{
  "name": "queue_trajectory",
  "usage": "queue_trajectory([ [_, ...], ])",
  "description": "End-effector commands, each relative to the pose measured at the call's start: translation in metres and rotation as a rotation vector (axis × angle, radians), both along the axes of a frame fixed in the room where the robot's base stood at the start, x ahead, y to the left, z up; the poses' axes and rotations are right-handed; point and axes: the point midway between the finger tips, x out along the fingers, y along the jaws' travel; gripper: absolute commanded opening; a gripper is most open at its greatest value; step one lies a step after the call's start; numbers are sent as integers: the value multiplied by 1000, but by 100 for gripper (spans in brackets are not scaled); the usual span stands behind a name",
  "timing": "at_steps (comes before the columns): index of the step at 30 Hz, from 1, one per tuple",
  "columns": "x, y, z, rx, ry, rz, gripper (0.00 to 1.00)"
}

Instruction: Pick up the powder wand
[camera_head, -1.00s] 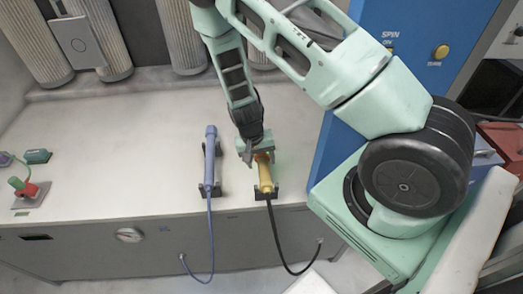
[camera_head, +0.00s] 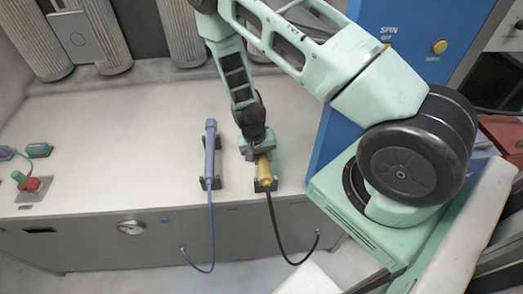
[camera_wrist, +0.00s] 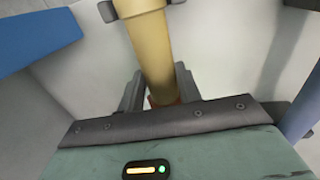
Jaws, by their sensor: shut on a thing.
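A yellow wand (camera_head: 264,170) with a black cord sits in a dark cradle at the front edge of the light worktop. It also shows in the wrist view (camera_wrist: 152,50), running between my fingers. My gripper (camera_head: 259,153) is shut on the yellow wand near its far end; the dark fingers stand on either side of it in the wrist view (camera_wrist: 158,98). A blue-purple wand (camera_head: 210,150) with a blue cord lies in another cradle just to the left, apart from my gripper. No label on either wand is readable.
A blue cabinet (camera_head: 345,135) marked SPIN stands close on the right. Ribbed grey cylinders (camera_head: 108,35) hang at the back. A red and green control (camera_head: 30,182) is at far left.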

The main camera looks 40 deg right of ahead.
Motion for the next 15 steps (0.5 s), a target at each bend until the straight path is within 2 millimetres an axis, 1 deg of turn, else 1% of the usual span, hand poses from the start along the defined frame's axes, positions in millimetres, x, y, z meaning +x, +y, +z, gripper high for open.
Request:
queue_trajectory([
  [5, 1, 0, 6, -1, -3, 1, 7],
  [8, 2, 0, 13, -1, -3, 1, 7],
  [11, 2, 0, 23, 0, -5, 1, 7],
  [15, 2, 1, 43, 0, -5, 3, 7],
])
